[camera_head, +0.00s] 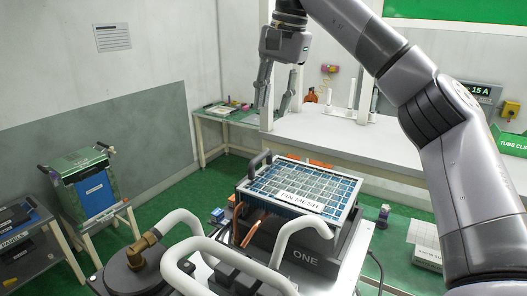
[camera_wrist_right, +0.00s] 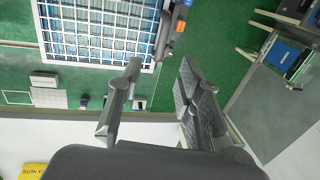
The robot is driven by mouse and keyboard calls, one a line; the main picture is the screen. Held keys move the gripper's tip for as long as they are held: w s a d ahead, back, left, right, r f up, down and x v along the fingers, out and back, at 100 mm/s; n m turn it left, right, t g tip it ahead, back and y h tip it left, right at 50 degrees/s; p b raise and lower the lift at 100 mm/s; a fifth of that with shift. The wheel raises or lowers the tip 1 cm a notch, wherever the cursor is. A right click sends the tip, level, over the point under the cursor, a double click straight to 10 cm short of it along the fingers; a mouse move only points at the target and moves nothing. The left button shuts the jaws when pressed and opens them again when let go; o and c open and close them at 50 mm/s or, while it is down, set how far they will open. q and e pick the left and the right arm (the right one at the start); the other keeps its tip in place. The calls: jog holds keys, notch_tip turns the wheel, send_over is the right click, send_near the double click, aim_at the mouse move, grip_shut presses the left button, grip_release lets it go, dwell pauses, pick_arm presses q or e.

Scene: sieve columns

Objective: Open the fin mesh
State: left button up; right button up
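The fin mesh (camera_head: 300,188) is a flat white grid over blue, labelled FIN MESH, lying closed on top of a dark unit marked ONE (camera_head: 303,254). A dark handle (camera_head: 259,163) stands up at its far left edge. In the right wrist view, the grid (camera_wrist_right: 98,28) is at top left and the dark handle (camera_wrist_right: 168,32) is beside it, beyond the fingertips. My right gripper (camera_head: 274,104) points down above and behind the mesh, apart from it. Its fingers are spread and empty, as the wrist view also shows (camera_wrist_right: 160,70). My left gripper is not in view.
White bent pipes (camera_head: 225,262) with a brass fitting stand in front of the unit. A white bench (camera_head: 345,138) runs behind it. A blue and green box (camera_head: 88,188) sits on a stand at left. Green floor is free between them.

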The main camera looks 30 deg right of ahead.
send_near(262, 155)
jog(key=f+p, duration=0.1)
jog(key=f, duration=0.2)
jog(key=w+f, duration=0.1)
jog(key=f, duration=0.2)
jog(key=shift+w+a+p, duration=0.15)
jog(key=shift+a+p, duration=0.1)
jog(key=shift+p, duration=0.1)
jog(key=shift+f, duration=0.75)
jog(key=shift+w+a+f, duration=0.1)
jog(key=shift+w+f, duration=0.05)
jog(key=shift+f, duration=0.15)
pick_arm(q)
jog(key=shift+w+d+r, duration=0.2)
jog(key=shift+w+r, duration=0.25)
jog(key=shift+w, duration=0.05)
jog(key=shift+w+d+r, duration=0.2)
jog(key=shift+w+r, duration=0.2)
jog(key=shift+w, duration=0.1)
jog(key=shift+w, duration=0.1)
pick_arm(e)
jog(key=shift+c, duration=0.5)
jog(key=shift+c, duration=1.3)
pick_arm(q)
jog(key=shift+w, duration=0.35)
pick_arm(e)
grip_shut()
